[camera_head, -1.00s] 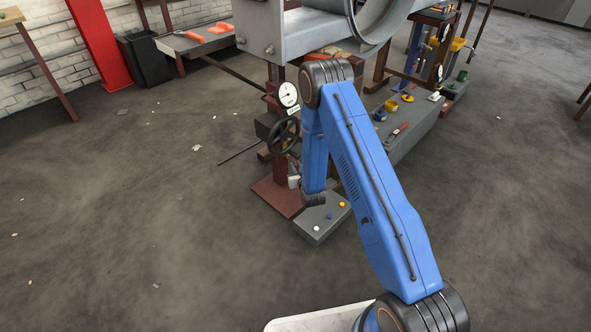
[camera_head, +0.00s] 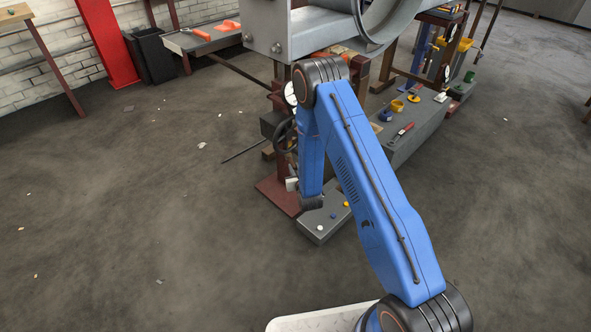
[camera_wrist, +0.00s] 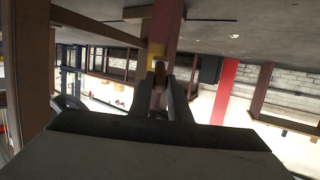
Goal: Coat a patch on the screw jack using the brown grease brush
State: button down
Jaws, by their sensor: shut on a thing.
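The screw jack is the dark red column (camera_head: 279,165) on a flat red base plate (camera_head: 272,190) in the head view, with a dark handwheel (camera_head: 281,137) and a round gauge partly behind my arm. In the wrist view a dark red post (camera_wrist: 166,24), apparently the jack, rises straight beyond my fingertips. My gripper (camera_wrist: 160,88) is shut on the brown grease brush (camera_wrist: 160,68), seen nearly end-on. A yellow area (camera_wrist: 156,49) shows just past its tip; I cannot tell whether they touch. My arm hides most of the gripper in the head view.
A grey block (camera_head: 318,228) with small coloured pieces lies beside the jack's base. A long grey bench (camera_head: 418,140) with tools and cups stands to the right. A large grey duct (camera_head: 325,28) hangs above. The floor to the left is mostly clear.

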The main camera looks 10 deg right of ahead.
jog(key=shift+r, duration=1.95)
jog(key=shift+w+d+r, duration=0.1)
jog(key=shift+w+d, duration=1.2)
jog(key=shift+d, duration=0.25)
